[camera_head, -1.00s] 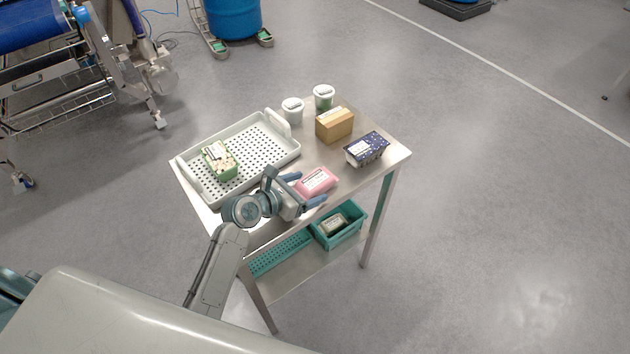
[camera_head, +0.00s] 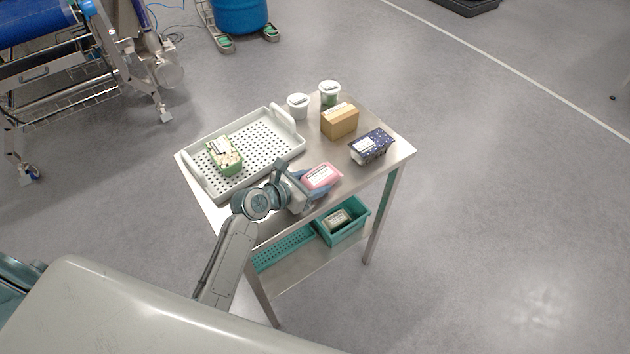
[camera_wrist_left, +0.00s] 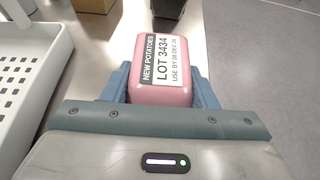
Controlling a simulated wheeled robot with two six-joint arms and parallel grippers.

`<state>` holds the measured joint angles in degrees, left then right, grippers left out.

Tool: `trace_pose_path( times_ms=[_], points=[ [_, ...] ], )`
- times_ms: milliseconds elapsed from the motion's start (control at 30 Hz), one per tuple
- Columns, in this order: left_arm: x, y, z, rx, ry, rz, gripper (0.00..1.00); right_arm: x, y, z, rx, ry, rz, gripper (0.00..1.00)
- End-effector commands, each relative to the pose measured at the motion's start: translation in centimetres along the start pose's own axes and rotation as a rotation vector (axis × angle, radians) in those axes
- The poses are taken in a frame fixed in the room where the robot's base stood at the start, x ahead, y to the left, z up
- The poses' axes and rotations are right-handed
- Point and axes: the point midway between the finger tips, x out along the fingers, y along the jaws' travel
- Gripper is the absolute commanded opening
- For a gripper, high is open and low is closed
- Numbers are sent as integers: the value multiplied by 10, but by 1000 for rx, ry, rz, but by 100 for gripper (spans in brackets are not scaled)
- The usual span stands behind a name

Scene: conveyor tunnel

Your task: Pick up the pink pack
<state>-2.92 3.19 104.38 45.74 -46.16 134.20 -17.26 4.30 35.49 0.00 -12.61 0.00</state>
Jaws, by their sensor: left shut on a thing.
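The pink pack (camera_head: 322,176) is on the table near its front edge, with a white label on top. In the left wrist view the pink pack (camera_wrist_left: 161,70) sits between the two blue fingers, and its label reads "NEW POTATOES LOT 3434". My left gripper (camera_head: 318,180) is shut on the pack, one finger on each side; the fingers also show in the left wrist view (camera_wrist_left: 162,90). Whether the pack still touches the table I cannot tell. My right gripper is not in view.
A white perforated tray (camera_head: 187,170) with a green pack (camera_head: 224,155) stands to the left. Two tubs (camera_head: 298,106), a cardboard box (camera_head: 340,121) and a dark blue pack (camera_head: 371,146) stand behind and right. A teal crate (camera_head: 343,236) is on the lower shelf.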

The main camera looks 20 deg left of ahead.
Motion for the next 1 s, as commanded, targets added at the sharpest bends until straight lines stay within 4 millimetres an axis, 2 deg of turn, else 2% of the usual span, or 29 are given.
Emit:
trace_pose_path(
  times_ms=[300, 400, 800, 1000],
  points=[
    [-13, 0, 34, 4, -6, 0, 23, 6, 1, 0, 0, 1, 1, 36],
    [-31, -12, 22, 1, 0, -1, 23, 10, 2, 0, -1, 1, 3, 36],
    [-114, -61, -2, 1, 0, -1, 23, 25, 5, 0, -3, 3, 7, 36],
    [-138, -74, -8, 1, -1, -1, 23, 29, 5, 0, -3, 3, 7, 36]
  ],
)
